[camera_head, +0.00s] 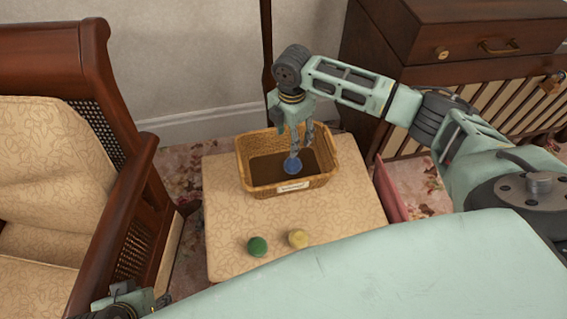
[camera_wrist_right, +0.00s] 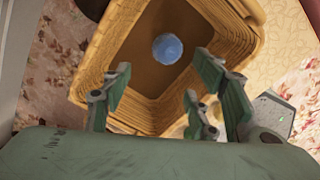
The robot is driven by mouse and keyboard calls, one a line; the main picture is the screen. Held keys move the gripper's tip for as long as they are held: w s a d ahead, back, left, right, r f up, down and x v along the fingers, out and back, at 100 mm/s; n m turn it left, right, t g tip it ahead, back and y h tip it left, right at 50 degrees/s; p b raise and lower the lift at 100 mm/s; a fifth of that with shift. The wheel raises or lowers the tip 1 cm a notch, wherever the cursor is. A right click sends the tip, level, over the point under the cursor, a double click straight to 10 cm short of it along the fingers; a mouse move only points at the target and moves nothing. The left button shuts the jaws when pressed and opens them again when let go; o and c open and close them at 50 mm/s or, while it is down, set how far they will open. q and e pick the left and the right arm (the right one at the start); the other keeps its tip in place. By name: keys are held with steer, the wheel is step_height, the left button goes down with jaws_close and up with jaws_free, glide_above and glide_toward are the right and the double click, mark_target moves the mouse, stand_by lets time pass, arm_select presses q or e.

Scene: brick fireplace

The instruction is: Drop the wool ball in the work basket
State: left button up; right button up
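The work basket (camera_head: 255,183) is a tan wicker tub with a brown inside and a white label. A blue wool ball (camera_head: 292,166) shows inside it, below my right gripper's (camera_head: 300,148) fingertips. In the right wrist view, my right gripper (camera_wrist_right: 165,85) has its fingers spread with nothing between them. There the blue ball (camera_wrist_right: 167,48) lies past the fingers against the basket's (camera_wrist_right: 115,60) brown inside, apart from them. I cannot tell whether it touches the bottom. Part of my left gripper (camera_head: 122,303) shows at the lower left edge; its fingers are unclear.
The basket stands on a cream patterned low table (camera_head: 225,225). A green ball (camera_head: 257,246) and a yellow ball (camera_head: 298,238) lie near its front. A wooden armchair (camera_head: 60,170) is at left, a dark wooden cabinet (camera_head: 430,45) at back right.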

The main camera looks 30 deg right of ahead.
stand_by(0.3)
step_height(320, 180, up, 12)
stand_by(0.5)
stand_by(0.3)
